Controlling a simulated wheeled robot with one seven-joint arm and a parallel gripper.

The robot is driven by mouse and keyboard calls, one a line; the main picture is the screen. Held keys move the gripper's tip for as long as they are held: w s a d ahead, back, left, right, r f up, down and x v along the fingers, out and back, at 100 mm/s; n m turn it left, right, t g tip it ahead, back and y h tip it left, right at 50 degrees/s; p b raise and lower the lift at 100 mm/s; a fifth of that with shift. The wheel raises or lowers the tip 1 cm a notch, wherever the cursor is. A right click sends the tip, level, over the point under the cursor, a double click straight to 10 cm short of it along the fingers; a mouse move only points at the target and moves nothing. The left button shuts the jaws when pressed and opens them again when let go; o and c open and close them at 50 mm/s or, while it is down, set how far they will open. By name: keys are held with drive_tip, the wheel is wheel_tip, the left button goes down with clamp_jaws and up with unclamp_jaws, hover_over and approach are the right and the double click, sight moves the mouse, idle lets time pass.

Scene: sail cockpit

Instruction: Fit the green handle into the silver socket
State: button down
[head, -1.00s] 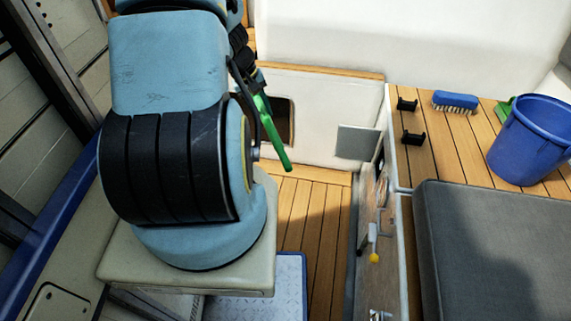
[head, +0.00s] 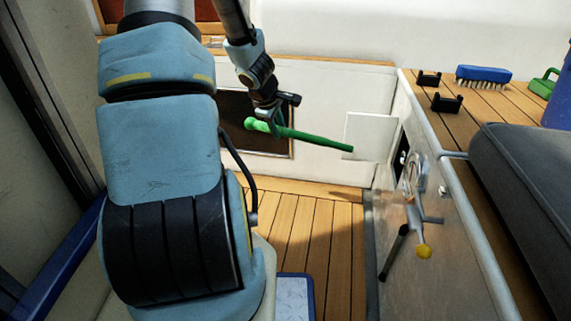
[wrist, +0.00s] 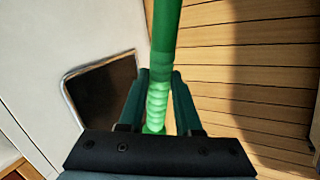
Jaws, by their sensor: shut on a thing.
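The green handle (head: 315,138) is a long rod held in the air, pointing right and slightly down in the head view. My gripper (head: 274,122) is shut on its ribbed grip near the left end. In the wrist view the handle (wrist: 163,45) runs up and away between the fingers of my gripper (wrist: 157,88). A round silver fitting (head: 417,172), which looks like the silver socket, is on the bench's side panel at right. The handle's free end is left of it and apart from it. The socket's opening is not clear, and the wrist view does not show it.
A yellow-knobbed lever (head: 424,251) and a black lever (head: 394,252) stick out below the silver fitting. A pale square panel (head: 369,136) stands behind the handle's tip. A blue brush (head: 483,74) and black brackets (head: 446,103) are on the bench.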

wheel_tip(320, 180, down, 6)
drive_tip(key=w+d+n+t+y+b, duration=0.1)
drive_tip(key=w+d+n+b, duration=0.1)
drive_tip(key=b, duration=0.6)
drive_tip(key=shift+f+n, duration=0.2)
drive_tip(key=shift+n, duration=0.3)
drive_tip(key=shift+d+r, duration=0.1)
drive_tip(key=shift+d, duration=0.1)
drive_tip(key=s+d+p, duration=0.3)
drive_tip(key=d+p, duration=0.3)
drive_tip(key=d, duration=1.2)
drive_tip(key=shift+s+d+p, duration=0.2)
drive_tip(key=shift+p, duration=0.1)
idle(0.4)
